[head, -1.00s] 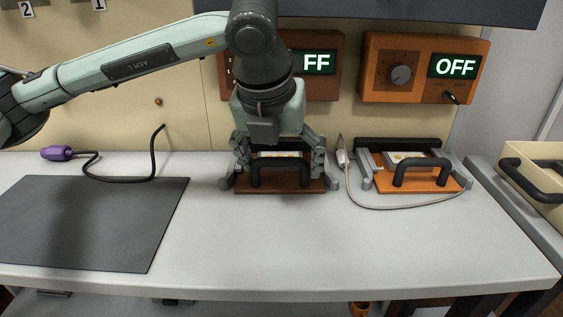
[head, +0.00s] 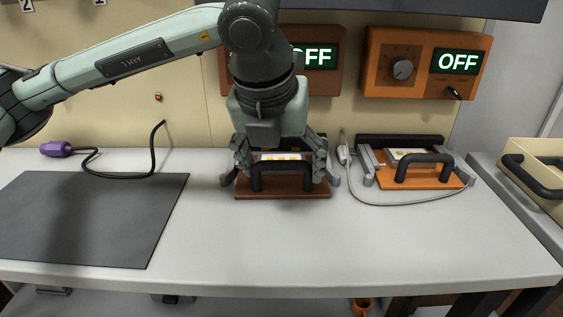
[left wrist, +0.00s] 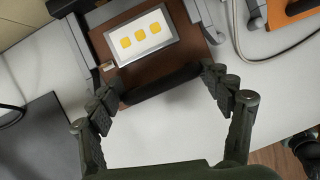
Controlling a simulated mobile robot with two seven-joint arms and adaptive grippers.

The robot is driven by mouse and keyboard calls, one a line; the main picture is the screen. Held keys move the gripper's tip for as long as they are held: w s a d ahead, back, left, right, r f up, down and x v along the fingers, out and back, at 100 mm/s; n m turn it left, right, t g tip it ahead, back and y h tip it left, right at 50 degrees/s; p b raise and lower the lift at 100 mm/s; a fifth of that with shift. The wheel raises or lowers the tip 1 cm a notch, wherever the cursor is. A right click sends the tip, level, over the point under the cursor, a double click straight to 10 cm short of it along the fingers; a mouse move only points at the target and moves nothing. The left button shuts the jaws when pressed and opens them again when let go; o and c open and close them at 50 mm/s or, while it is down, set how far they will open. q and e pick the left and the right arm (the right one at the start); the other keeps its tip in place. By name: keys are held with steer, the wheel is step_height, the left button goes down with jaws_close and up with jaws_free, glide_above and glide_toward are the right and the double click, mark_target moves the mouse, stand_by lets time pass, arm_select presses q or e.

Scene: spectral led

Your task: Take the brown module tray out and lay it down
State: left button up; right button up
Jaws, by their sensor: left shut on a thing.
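The brown module tray (head: 284,193) sits on the bench below the left control box, at the front of its dock. It carries a white plate with three yellow squares and has a black bar handle. My left gripper (head: 281,173) is shut on this handle from above, with a finger at each end. In the left wrist view the tray (left wrist: 133,78) lies level under the white plate (left wrist: 141,36), and the handle (left wrist: 160,87) runs between the fingers. The arm hides part of the left control box. My right gripper is not in view.
A flat dark grey mat (head: 80,220) lies clear at the left of the bench. A purple-ended black cable (head: 56,149) lies behind it. An orange tray (head: 420,183) sits in the right dock, beside a thin grey cable. The front middle of the bench is free.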

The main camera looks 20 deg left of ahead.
mark_target(286, 232)
arm_select(q)
steer(key=s, duration=0.1)
steer(key=s+d, duration=0.1)
steer(key=s+b, duration=0.1)
steer(key=s, duration=0.1)
steer(key=shift+s+d+f, duration=0.1)
steer(key=shift+d, duration=0.15)
steer(key=shift+s+d+b, duration=0.2)
steer(key=shift+s+b, duration=0.05)
steer(key=shift+s, duration=0.7)
steer(key=shift+s+d+b, duration=0.2)
steer(key=shift+s+d, duration=0.05)
steer(key=shift+s, duration=0.75)
steer(key=shift+s+d+b, duration=0.2)
steer(key=shift+s+b, duration=0.05)
steer(key=shift+s, duration=0.7)
